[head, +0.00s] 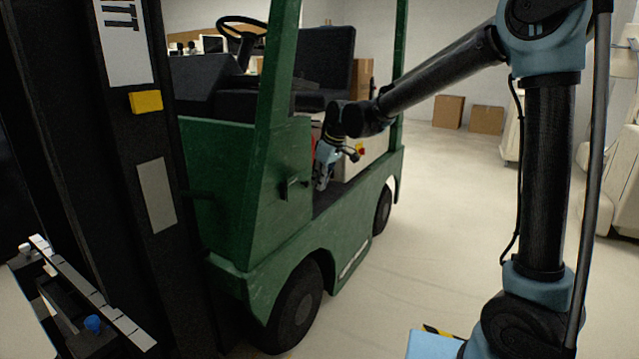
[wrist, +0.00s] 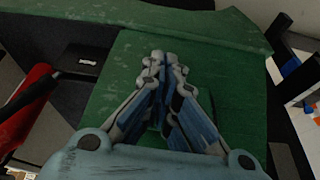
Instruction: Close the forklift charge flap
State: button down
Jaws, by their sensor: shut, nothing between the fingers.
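The green forklift (head: 230,170) stands at the left and centre of the head view, with its open cab side facing me. My gripper (head: 322,184) hangs at that cab opening, fingertips pointing down, behind the green front panel. In the wrist view my gripper (wrist: 160,60) is shut and empty, with its fingertips in front of a flat green panel (wrist: 108,85). I cannot tell whether this panel is the charge flap or part of the body. A small dark fixture (head: 290,188) sits on the green front panel. Contact between fingertips and green panel cannot be told.
A black seat (head: 325,62) and steering wheel (head: 243,28) are in the cab. A red part (wrist: 27,90) lies left of my gripper in the wrist view. The dark mast (head: 115,170) stands at left. Cardboard boxes (head: 448,111) are at the back.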

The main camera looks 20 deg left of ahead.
jog(key=d+r, duration=0.7)
jog(key=r, duration=0.2)
jog(key=d+m+t, duration=0.1)
jog(key=d+m, duration=0.3)
jog(key=d, duration=1.3)
jog(key=s+d+f+m+h, duration=0.1)
jog(key=s+d+f+m, duration=0.3)
jog(key=d, duration=0.7)
jog(key=s+d+f+m+h, duration=0.2)
jog(key=s+d+f, duration=0.35)
jog(key=d, duration=0.65)
jog(key=s+d+f+m, duration=0.5)
jog(key=s+d+f, duration=0.3)
jog(key=s+f, duration=0.1)
jog(key=shift+s+d+h, duration=0.2)
jog(key=shift+s+h, duration=0.2)
jog(key=shift+s, duration=0.05)
